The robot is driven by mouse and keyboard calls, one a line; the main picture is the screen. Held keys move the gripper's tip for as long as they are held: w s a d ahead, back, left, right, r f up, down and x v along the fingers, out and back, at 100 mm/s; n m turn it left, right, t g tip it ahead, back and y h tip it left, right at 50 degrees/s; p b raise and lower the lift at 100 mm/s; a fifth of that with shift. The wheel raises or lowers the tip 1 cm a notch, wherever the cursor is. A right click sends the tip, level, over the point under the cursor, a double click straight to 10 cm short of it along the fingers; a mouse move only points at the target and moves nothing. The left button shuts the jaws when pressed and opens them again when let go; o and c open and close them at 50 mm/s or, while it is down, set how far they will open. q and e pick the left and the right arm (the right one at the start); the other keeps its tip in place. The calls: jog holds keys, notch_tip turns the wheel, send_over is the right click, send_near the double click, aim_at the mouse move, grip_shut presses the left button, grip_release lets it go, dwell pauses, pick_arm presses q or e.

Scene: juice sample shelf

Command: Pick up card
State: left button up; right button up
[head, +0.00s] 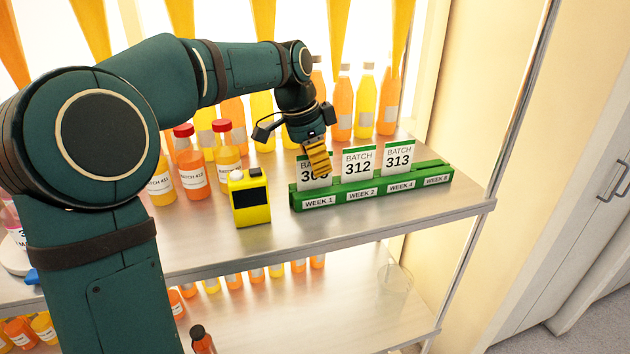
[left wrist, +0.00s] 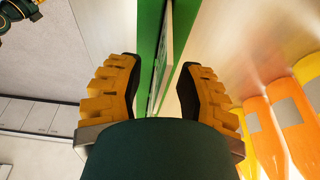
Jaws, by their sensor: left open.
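A green card rack (head: 375,193) on the upper shelf has slots labelled WEEK 1, 2, 4 and 8. White BATCH cards with green tops stand upright in it: one partly hidden card starting with 30 (head: 306,182) at WEEK 1, card 312 (head: 358,163) at WEEK 2, card 313 (head: 397,158) at WEEK 4. No card shows at WEEK 8. My left gripper (head: 318,160) points down over the WEEK 1 card and covers part of it. In the left wrist view, its open yellow fingers (left wrist: 160,64) lie either side of a card (left wrist: 167,58) seen edge-on, with gaps visible.
A yellow device (head: 250,205) stands left of the rack. Red-capped bottles (head: 190,165) stand left of it, and orange and yellow bottles (head: 364,100) stand behind. A yellow and dark green part, probably my right gripper (left wrist: 20,10), shows at the left wrist view's corner.

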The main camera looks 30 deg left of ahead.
pick_arm(q)
jog(key=shift+f, duration=0.3)
grip_shut()
jog(key=shift+r, duration=0.15)
